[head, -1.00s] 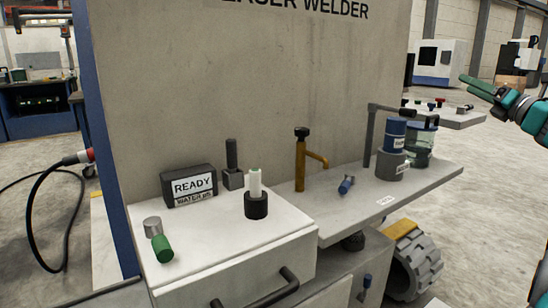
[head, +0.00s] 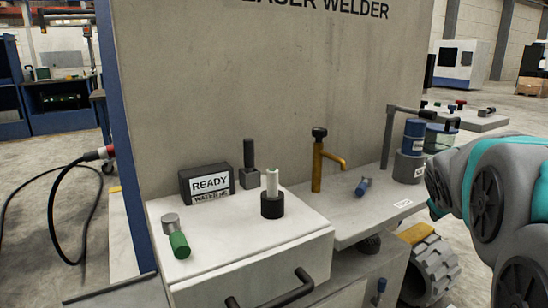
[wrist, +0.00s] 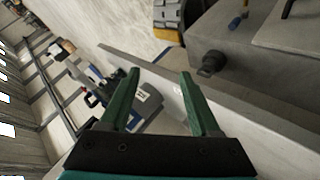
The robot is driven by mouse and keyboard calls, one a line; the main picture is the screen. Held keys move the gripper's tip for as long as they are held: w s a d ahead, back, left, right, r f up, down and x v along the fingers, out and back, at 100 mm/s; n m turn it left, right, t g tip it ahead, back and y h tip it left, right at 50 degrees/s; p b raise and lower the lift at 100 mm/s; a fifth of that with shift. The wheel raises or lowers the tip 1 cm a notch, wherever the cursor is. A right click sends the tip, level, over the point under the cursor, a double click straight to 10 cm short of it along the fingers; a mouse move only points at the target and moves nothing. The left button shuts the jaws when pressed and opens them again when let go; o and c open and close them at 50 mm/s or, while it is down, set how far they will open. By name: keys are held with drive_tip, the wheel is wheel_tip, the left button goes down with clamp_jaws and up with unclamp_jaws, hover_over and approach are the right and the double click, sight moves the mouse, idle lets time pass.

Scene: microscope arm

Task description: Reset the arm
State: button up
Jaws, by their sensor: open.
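My gripper (wrist: 160,76) is open and empty in the wrist view, its two green fingers apart over the pale shelf edge. In the head view my arm covers the right side and the fingers are hidden. A dark swing arm (head: 420,111) on an upright post stands at the right end of the laser welder's shelf (head: 352,226). It reaches out to the right over a blue drum (head: 413,135) on a grey base and a clear container (head: 440,136). My gripper appears apart from these things; its exact distance to the swing arm cannot be told.
A yellow tap (head: 317,165) and a small blue-handled item (head: 362,187) are on the shelf. A READY sign box (head: 207,184), a black holder with a white tube (head: 272,200) and a green cylinder (head: 180,245) sit on the drawer unit (head: 245,245). A grey wheel (head: 432,268) is below.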

drive_tip(key=s+a+f+m+g+y, duration=0.1)
drive_tip(key=s+a+f+g+y, duration=0.1)
drive_tip(key=s+a+f, duration=0.4)
drive_tip(key=s+a+f+m+g+y, duration=0.1)
drive_tip(key=s+a+f+g, duration=0.3)
drive_tip(key=s+a, duration=0.5)
drive_tip(key=s+a+f+g+y, duration=0.3)
drive_tip(key=s+a+f, duration=0.5)
drive_tip(key=s, duration=1.1)
drive_tip(key=shift+a+f+m+g, duration=0.35)
drive_tip(key=shift+f+m+g, duration=0.05)
drive_tip(key=shift+g, duration=0.2)
